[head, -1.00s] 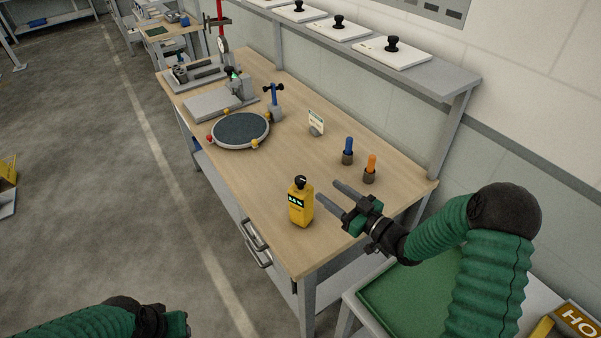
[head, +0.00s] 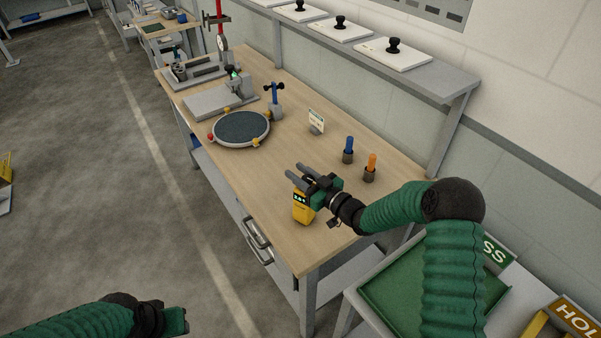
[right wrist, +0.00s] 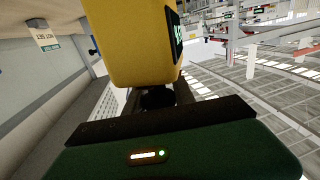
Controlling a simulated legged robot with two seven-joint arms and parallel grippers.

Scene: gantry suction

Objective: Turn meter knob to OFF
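The yellow meter (head: 303,213) stands upright near the front right of the wooden bench, its small display facing left. My right gripper (head: 294,170) is at the top of the meter and hides its knob in the head view. In the right wrist view the meter's yellow body (right wrist: 125,45) appears upside down. The dark knob (right wrist: 157,98) lies between the two fingers, which look open; contact with it cannot be made out. The knob's setting cannot be read. My left gripper (head: 176,322) shows only partly at the bottom left, away from the bench.
Blue (head: 348,148) and orange (head: 370,167) handled tools stand upright behind the meter. A small sign card (head: 316,120) and a round dark plate (head: 241,128) are farther left. A green tray (head: 400,290) lies at the right. Bench top left of the meter is clear.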

